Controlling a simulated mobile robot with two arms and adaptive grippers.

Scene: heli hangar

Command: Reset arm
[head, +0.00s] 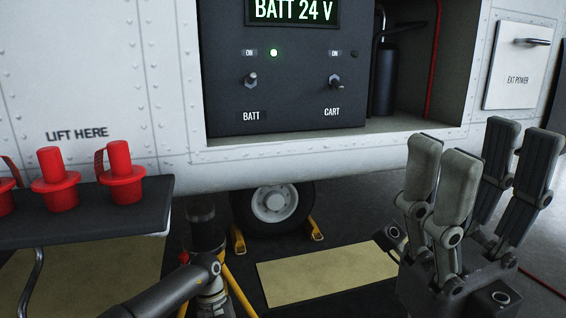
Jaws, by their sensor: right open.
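My right gripper (481,160) stands at the lower right with its grey fingers pointing up. Its finger pairs are spread apart with nothing between them. It is in front of the aircraft's lower edge and apart from the panel. The dark panel (285,98) has a lit "BATT 24 V" display (293,10), a BATT toggle switch (251,81) and a CART toggle switch (335,82). A green light (273,53) glows beside the left "ON" label. I cannot see my left gripper.
A dark tray (85,219) at the left carries several red plugs. A wheel (273,203) with yellow chocks stands under the white fuselage (90,90). A dark cylinder (384,78) and red line are in the bay. An EXT POWER door (516,65) is at the upper right.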

